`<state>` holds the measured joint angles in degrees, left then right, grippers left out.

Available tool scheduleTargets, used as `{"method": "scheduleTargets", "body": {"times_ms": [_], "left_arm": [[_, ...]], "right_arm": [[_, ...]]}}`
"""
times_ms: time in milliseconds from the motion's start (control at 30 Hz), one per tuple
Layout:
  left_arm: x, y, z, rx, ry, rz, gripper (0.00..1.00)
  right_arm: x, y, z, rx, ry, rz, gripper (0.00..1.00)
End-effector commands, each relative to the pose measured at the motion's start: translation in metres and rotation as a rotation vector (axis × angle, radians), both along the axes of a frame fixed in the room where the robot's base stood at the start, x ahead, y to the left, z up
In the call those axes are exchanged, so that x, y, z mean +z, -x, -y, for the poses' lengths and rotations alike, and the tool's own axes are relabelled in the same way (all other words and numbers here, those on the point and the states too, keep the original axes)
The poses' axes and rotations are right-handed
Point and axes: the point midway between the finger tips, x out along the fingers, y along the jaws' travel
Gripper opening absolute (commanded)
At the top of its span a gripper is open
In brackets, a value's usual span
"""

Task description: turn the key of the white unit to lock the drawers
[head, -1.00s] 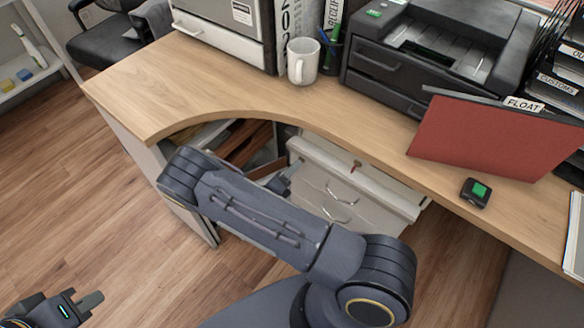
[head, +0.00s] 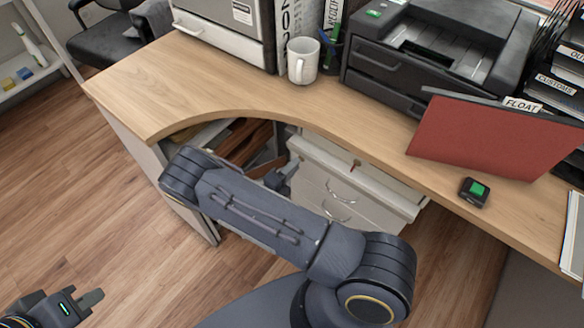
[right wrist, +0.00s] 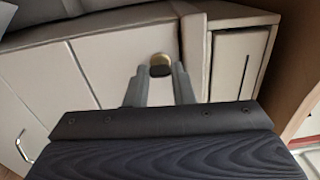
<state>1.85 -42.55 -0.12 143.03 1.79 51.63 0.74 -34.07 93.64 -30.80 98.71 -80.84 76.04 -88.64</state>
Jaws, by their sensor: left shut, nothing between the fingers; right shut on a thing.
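My right gripper (head: 288,170) is by the unit's left side, partly hidden by my arm. In the right wrist view, my right gripper (right wrist: 158,85) has its fingers on either side of a dark key head with a brass rim (right wrist: 160,65), against a pale front panel. It is shut on this; whether it is the red key is unclear. My left gripper (head: 92,298) is shut and empty over the floor.
The wooden desk top (head: 200,90) overhangs the unit. A mug (head: 302,62), a printer (head: 430,60), a red folder (head: 490,135) and a small black device (head: 474,192) stand on it. Brown items (head: 245,140) lie in the opening left of the unit. The floor at left is clear.

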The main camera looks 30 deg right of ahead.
Motion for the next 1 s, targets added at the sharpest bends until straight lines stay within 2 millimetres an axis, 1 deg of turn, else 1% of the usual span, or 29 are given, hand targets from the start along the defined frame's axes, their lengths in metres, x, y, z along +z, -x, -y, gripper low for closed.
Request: {"method": "scheduleTargets", "body": {"times_ms": [133,167,300,333,567,667,767,1000], "left_arm": [[0.000,0.000,0.000,0.000,0.000,0.000,0.00],[0.000,0.000,0.000,0.000,0.000,0.000,0.00],[0.000,0.000,0.000,0.000,0.000,0.000,0.00],[0.000,0.000,0.000,0.000,0.000,0.000,0.00],[0.000,0.000,0.000,0.000,0.000,0.000,0.00],[0.000,0.000,0.000,0.000,0.000,0.000,0.00],[0.001,0.000,0.000,0.000,0.000,0.000,0.00],[0.003,0.000,0.000,0.000,0.000,0.000,0.00]], "right_arm": [[-0.001,0.000,0.000,0.000,-0.002,0.000,0.00],[-0.001,0.000,0.000,0.000,-0.002,0.000,0.23],[0.000,0.000,0.000,0.000,-0.003,0.001,0.41],[0.000,0.000,0.000,0.000,-0.002,0.001,0.44],[0.000,0.000,0.000,0.000,-0.002,0.001,0.44],[0.000,0.001,-0.004,0.001,-0.002,0.001,0.44],[0.000,0.005,-0.016,0.003,-0.003,0.002,0.44],[0.000,0.022,-0.054,0.003,-0.004,0.002,0.44]]}}
